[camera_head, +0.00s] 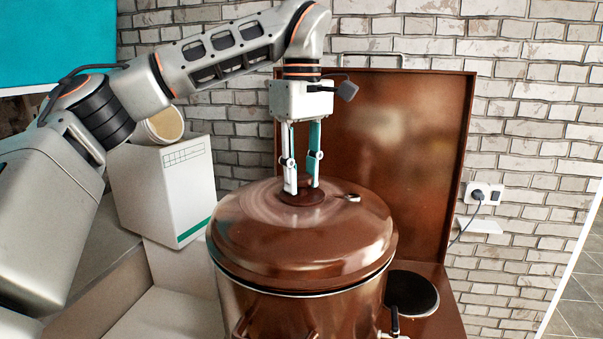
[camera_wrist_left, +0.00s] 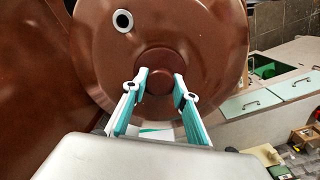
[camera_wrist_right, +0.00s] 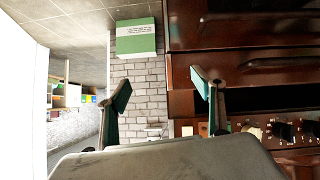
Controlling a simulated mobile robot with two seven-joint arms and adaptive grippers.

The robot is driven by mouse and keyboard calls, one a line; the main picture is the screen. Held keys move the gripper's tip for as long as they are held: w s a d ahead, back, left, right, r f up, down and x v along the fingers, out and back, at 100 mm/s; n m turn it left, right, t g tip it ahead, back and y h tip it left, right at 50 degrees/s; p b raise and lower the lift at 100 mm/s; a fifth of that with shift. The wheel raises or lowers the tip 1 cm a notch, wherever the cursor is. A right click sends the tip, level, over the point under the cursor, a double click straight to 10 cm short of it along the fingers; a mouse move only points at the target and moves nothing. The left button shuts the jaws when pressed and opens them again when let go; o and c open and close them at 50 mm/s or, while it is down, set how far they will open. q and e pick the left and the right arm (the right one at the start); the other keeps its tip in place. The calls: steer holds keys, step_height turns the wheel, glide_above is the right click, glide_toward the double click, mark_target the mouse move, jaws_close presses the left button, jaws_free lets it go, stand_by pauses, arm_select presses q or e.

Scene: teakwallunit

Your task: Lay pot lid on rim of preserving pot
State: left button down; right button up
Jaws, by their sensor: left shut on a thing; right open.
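The brown pot lid (camera_head: 270,235) covers the top of the brown preserving pot (camera_head: 290,312). Its edge runs close along the pot's pale rim, and I cannot tell whether it touches all the way round. My left gripper (camera_head: 303,188) points down from above and is shut on the lid's round knob. In the left wrist view the fingers (camera_wrist_left: 160,78) stand on either side of the knob, with the lid (camera_wrist_left: 205,45) behind and a metal-ringed hole in it. My right gripper (camera_wrist_right: 164,90) is open and empty in the right wrist view; it does not show in the head view.
A brown upright panel (camera_head: 420,150) stands behind the pot. A dark round hotplate (camera_head: 412,293) lies at its right. A white box (camera_head: 160,190) stands at the left. The right wrist view shows a brown cooker front with knobs (camera_wrist_right: 283,131) beside the right gripper.

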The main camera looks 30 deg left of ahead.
arm_select(q)
steer(key=shift+f, duration=0.5)
steer(key=c, duration=1.5)
jaws_free()
steer(key=shift+f, duration=0.1)
step_height(320, 180, up, 12)
steer(key=shift+r, duration=0.1)
